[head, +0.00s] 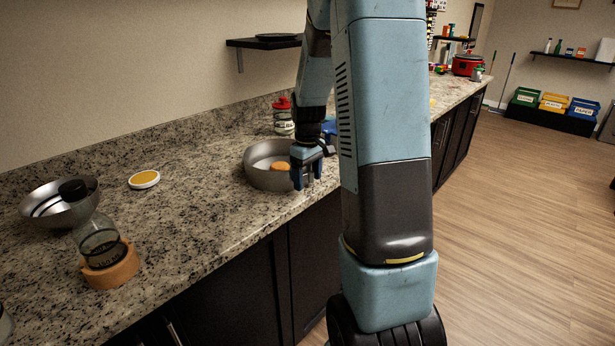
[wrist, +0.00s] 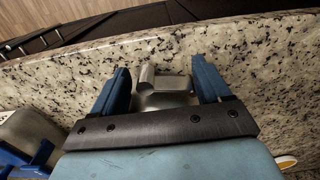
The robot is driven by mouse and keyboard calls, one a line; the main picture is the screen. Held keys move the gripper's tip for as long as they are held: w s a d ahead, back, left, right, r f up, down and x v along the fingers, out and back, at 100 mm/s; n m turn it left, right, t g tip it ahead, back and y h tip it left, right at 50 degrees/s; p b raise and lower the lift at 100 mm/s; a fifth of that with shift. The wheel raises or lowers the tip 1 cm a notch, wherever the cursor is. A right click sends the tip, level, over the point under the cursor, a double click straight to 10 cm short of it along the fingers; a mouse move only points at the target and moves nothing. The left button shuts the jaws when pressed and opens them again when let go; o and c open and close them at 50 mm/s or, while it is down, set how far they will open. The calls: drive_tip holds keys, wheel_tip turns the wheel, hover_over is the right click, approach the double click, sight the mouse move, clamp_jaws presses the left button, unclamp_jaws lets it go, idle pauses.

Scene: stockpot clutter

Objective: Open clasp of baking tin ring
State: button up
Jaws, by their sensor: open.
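The baking tin ring (head: 262,180) is a grey round metal tin on the granite counter, near its front edge in the head view. An orange round thing (head: 281,166) shows inside it. My gripper (head: 307,183) points down at the tin's right front side. In the wrist view its two blue fingers (wrist: 161,70) are spread apart, one on each side of the metal clasp (wrist: 147,76). The clasp sits between the fingers with visible gaps on both sides. The clasp is hidden behind the fingers in the head view, and I cannot tell its exact state.
A red-lidded jar (head: 283,117) stands behind the tin, and a blue object (head: 329,130) is partly hidden behind my arm. A metal bowl (head: 58,204), a yellow-topped lid (head: 144,180) and a glass bottle in an orange holder (head: 110,267) are at left. The counter between is clear.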

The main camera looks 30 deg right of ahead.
drive_tip(key=c, duration=0.9)
